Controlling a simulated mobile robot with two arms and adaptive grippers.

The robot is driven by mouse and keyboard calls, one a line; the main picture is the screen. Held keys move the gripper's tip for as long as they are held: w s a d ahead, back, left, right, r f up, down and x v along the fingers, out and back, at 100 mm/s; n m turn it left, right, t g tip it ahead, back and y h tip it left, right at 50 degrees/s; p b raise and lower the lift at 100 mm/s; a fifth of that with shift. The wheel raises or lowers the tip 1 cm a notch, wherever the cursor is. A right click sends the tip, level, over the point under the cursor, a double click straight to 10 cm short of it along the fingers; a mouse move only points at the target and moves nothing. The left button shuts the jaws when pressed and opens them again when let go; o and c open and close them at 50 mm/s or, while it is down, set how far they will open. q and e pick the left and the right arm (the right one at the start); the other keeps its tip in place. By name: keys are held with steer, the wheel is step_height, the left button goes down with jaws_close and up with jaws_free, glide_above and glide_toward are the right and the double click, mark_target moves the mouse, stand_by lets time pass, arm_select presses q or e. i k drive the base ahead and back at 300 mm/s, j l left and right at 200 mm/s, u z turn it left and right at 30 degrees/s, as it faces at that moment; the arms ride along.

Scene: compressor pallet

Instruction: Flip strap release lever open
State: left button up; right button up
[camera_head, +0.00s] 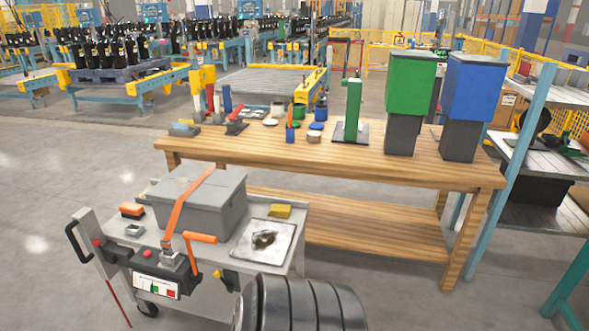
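A grey lidded box (203,209) sits on a grey cart (119,240). An orange strap (182,206) runs over the box lid and down its front to a grey buckle (172,260) at the cart's front edge. The release lever (201,237) has an orange grip. It sticks out to the right from beside the buckle, about level, on a short orange arm that runs down to the front panel. I cannot tell its exact latch position.
A tray with a dark stain (281,239), a yellow sponge-like block (280,211) and an orange-black block (132,210) lie on the cart. A wooden workbench (330,160) with tools and bins stands behind. Open floor (60,190) lies to the left.

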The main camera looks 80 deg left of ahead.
mark_target(217, 274)
steer(key=u, duration=3.35)
